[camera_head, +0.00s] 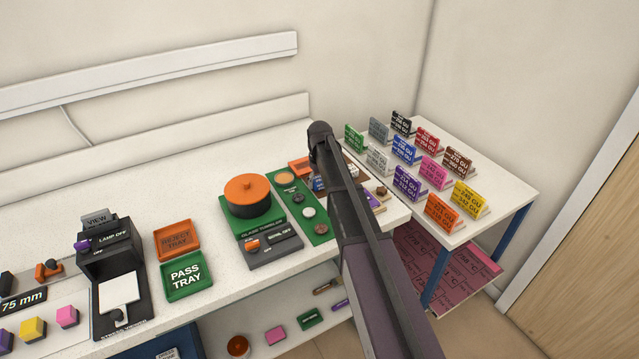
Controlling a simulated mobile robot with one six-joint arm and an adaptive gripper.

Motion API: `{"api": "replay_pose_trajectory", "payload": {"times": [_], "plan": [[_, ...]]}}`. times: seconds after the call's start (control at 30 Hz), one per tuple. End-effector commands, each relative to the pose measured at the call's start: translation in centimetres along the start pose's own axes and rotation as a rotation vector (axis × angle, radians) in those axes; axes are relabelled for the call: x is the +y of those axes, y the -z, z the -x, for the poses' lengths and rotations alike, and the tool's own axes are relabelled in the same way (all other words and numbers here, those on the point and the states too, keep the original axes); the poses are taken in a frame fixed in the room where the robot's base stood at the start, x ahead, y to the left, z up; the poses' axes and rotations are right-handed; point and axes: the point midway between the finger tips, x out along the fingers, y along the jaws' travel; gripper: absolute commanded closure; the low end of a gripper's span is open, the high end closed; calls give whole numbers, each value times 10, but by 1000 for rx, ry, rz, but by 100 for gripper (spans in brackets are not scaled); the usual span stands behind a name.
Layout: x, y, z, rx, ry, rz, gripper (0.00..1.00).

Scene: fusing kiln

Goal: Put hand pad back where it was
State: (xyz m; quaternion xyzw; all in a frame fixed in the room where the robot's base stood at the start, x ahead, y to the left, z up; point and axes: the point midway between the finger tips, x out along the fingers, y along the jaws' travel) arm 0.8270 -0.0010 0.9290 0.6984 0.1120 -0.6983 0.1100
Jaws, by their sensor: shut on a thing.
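My arm reaches from the lower right up to a dark joint over the bench's right end. My gripper is not visible; the arm hides that spot, so I cannot see what it holds. I cannot tell for sure which thing is the hand pad. Small block-like pieces lie on the lower shelf: a pink one (275,335), a green one (310,318) and a purple one (341,304), partly cut off by the arm. A green board (297,190) on the bench bears several small round pieces, and a brown board (352,160) is partly hidden behind my arm.
A glass tumbler machine (248,196) with an orange lid stands left of the green board. A green pass tray (187,277) and an orange reject tray (176,239) lie further left. A side table (510,190) at right holds several colored label stands. Bare bench lies behind the trays.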

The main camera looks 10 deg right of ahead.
Motion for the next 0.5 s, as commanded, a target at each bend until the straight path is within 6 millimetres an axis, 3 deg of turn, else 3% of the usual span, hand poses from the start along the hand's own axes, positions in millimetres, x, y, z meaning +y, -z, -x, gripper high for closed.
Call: {"api": "replay_pose_trajectory", "payload": {"times": [0.27, 0.3, 0.33, 0.37, 0.5], "plan": [[0, 0, -4, 0, 0, 0, 75], [0, 0, -3, 0, 0, 0, 11], [0, 0, -3, 0, 0, 0, 2], [0, 0, -3, 0, 0, 0, 0], [0, 0, -3, 0, 0, 0, 0]]}}
